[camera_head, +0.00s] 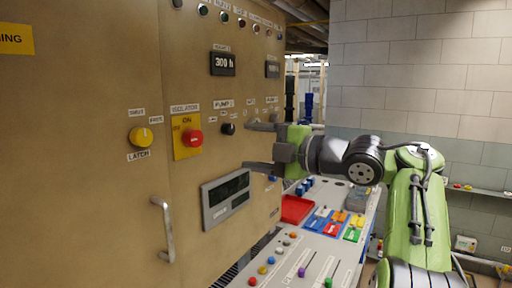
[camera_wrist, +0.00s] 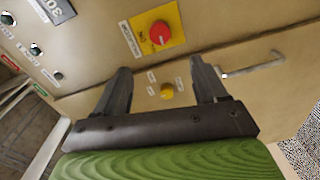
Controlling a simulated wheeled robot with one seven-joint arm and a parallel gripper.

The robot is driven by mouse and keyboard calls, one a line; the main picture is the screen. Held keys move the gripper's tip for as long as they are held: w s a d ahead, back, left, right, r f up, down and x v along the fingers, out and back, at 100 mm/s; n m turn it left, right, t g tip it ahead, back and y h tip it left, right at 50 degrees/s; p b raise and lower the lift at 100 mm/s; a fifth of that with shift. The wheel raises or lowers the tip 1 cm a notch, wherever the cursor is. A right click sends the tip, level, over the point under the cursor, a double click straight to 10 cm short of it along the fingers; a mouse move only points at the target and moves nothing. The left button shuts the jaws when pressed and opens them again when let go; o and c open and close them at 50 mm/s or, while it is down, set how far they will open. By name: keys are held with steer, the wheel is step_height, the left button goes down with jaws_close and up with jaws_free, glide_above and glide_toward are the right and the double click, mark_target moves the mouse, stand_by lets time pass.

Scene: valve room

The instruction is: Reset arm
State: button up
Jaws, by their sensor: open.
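My gripper (camera_head: 256,147) is open and empty, held out to the left in front of the tan cabinet in the head view. Its two dark fingers also show in the wrist view (camera_wrist: 163,78), apart, with the cabinet face beyond them. My green and grey arm reaches in from the right and is bent at the elbow. The red isolator knob (camera_head: 193,138) sits on a yellow plate left of the gripper; the wrist view shows it above the fingers (camera_wrist: 160,33). The yellow latch knob (camera_head: 141,137) is further left and shows between the fingers in the wrist view (camera_wrist: 167,91).
A cabinet door handle (camera_head: 163,229) sticks out at lower left. A display panel (camera_head: 226,197) is below the gripper. A sloped control desk (camera_head: 291,258) with a red tray (camera_head: 296,209), buttons and sliders stands below the arm. A block wall (camera_head: 420,80) is behind.

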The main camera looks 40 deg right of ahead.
steer(key=w+a+f+m+g+h, duration=0.1)
steer(key=a+f+m+g+h, duration=0.1)
steer(key=a+f+m, duration=0.45)
steer(key=a+f+m+g+h, duration=0.2)
steer(key=a+f+m, duration=0.2)
steer(key=a, duration=0.6)
steer(key=s+f+m+g+h, duration=0.2)
steer(key=s+f+m+g, duration=0.5)
steer(key=s+f, duration=1.4)
steer(key=s+m, duration=0.2)
steer(key=m, duration=0.1)
steer(key=shift+a+f+h, duration=0.3)
steer(key=shift+a, duration=0.1)
steer(key=shift+c, duration=0.3)
